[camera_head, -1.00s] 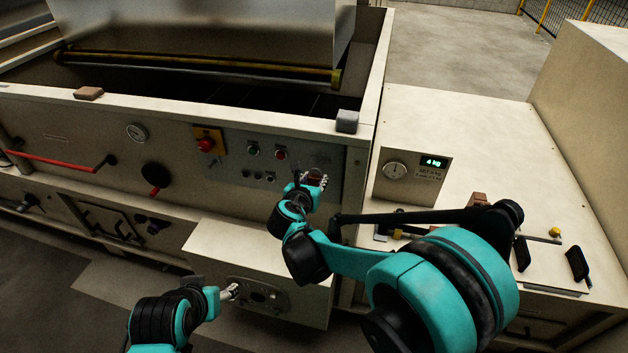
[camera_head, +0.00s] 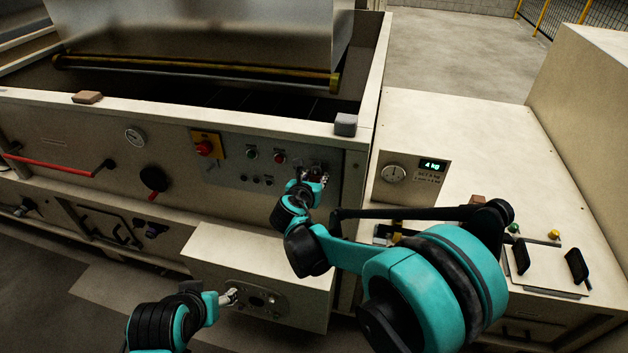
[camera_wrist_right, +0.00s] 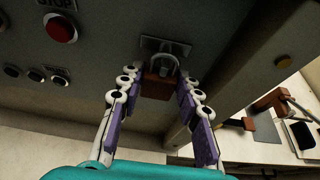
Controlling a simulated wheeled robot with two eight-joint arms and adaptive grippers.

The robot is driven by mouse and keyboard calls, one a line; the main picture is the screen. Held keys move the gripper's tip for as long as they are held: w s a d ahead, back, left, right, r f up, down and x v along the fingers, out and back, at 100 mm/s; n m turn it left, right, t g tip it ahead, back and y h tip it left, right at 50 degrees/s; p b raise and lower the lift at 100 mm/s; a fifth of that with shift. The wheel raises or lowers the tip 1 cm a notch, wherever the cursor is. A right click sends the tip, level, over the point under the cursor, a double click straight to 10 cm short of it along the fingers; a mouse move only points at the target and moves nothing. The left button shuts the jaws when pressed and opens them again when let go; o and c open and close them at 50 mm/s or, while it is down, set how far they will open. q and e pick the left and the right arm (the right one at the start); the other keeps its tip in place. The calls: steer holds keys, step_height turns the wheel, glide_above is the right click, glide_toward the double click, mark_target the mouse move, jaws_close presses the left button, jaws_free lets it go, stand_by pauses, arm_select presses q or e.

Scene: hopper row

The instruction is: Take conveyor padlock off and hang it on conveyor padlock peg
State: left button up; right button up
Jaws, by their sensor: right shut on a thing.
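The conveyor padlock (camera_wrist_right: 158,86) has a red-brown body and a grey shackle. In the right wrist view its shackle still passes through a metal hasp plate (camera_wrist_right: 166,47) on the grey control panel. My right gripper (camera_wrist_right: 157,88) is shut on the padlock body, with a finger on either side. In the head view my right gripper (camera_head: 317,178) is at the right end of the control panel and mostly hides the padlock. My left gripper (camera_head: 230,297) is low in front of the beige box; its fingers are too small to judge. I cannot make out the padlock peg.
Red stop button (camera_wrist_right: 61,28) and other buttons sit left of the hasp. A red rotary switch (camera_head: 204,148) is farther left. A beige post (camera_wrist_right: 235,75) stands close right of my right gripper. The scale cabinet (camera_head: 440,115) is to the right. A beige box (camera_head: 215,252) juts out below.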

steer(key=shift+w, duration=0.2)
steer(key=shift+f, duration=0.1)
steer(key=shift+f+b, duration=0.3)
steer(key=shift+b, duration=0.05)
stand_by(0.6)
steer(key=o, duration=1.2)
steer(key=shift+d+r, duration=0.1)
steer(key=shift+o, duration=0.2)
steer(key=shift+s, duration=0.1)
steer(key=v, duration=1.2)
